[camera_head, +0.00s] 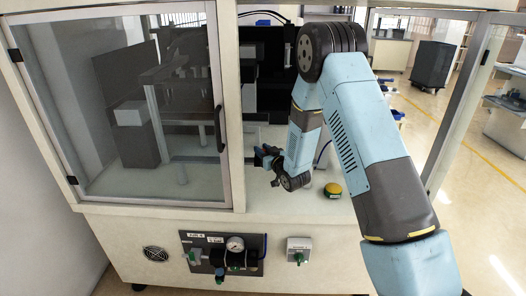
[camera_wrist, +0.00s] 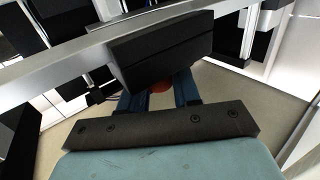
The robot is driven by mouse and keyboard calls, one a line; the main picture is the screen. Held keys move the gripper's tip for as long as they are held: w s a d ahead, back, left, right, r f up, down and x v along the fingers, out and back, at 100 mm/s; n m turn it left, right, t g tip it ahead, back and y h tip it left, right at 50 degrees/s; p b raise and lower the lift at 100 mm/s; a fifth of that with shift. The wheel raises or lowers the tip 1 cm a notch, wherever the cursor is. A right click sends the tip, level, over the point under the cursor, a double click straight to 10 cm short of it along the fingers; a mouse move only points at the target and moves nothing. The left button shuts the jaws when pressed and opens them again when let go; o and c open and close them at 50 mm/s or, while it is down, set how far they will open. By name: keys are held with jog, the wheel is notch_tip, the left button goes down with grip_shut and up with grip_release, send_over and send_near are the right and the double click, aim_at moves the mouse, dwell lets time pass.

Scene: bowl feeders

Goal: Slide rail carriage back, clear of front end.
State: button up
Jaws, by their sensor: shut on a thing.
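In the wrist view, a black block-shaped carriage (camera_wrist: 165,50) sits on a long silver rail (camera_wrist: 50,66) that runs slanting across the picture. My gripper (camera_wrist: 159,94) has two blue fingers that reach up to the near side of the carriage and are shut on it. The fingertips are hidden by the block. A small red-orange spot shows between the fingers. In the head view my gripper (camera_head: 267,156) is small and dark inside the machine's open bay.
A glazed door (camera_head: 130,115) with a black handle covers the left of the machine. A yellow-topped button (camera_head: 333,190) stands on the bench (camera_head: 310,208) right of my gripper. A frame post (camera_head: 229,90) stands close left of my arm.

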grip_shut()
jog(key=a, duration=0.5)
jog(key=shift+w+a, duration=0.15)
jog(key=o, duration=0.8)
grip_release()
jog(key=v, duration=1.4)
